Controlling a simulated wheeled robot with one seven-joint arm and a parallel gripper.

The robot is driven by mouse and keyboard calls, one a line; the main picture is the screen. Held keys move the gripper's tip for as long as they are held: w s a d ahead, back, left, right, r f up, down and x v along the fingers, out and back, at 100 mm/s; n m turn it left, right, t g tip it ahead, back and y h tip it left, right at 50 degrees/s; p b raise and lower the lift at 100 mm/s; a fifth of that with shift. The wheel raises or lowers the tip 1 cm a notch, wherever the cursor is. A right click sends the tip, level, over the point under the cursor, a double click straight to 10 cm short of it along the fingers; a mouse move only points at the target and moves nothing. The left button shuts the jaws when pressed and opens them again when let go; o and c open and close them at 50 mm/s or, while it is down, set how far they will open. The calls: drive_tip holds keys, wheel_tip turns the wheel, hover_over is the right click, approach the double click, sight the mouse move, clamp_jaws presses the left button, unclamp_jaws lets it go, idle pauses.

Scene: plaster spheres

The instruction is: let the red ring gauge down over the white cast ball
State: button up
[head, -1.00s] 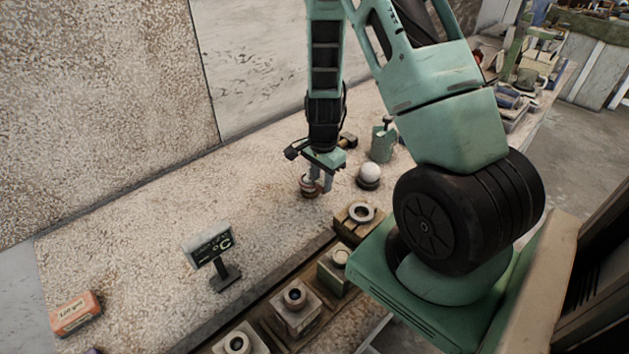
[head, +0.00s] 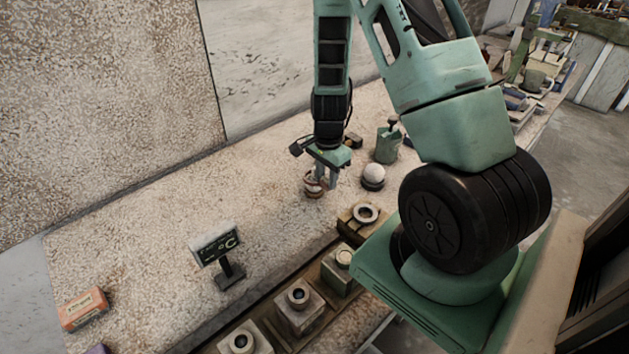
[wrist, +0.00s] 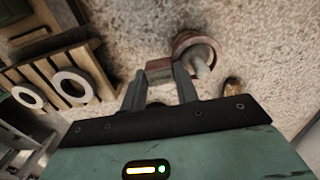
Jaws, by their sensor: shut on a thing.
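My gripper (head: 326,184) points down at the bench, its fingers shut on the reddish block-like handle (wrist: 159,68) of the red ring gauge. The ring (wrist: 183,40) shows beyond the fingertips in the wrist view. A pale rounded shape (wrist: 201,68) shows within the ring's outline. In the head view the ring gauge (head: 313,190) is small, just left of the fingers, with a pale top showing. I cannot tell how far down the ring sits. A white ball (head: 374,173) on a dark round stand is a little to the right, apart from the gripper.
A green can (head: 387,146) stands behind the white ball. Wooden blocks with metal rings (head: 365,213) line the front edge. A small °C display (head: 215,244) and an orange box (head: 83,309) are at left. The bench between them is mostly clear.

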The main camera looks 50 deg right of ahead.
wheel_tip(320, 180, up, 10)
drive_tip(key=p, duration=0.8)
idle(1.4)
drive_tip(key=shift+f, duration=0.1)
idle(0.3)
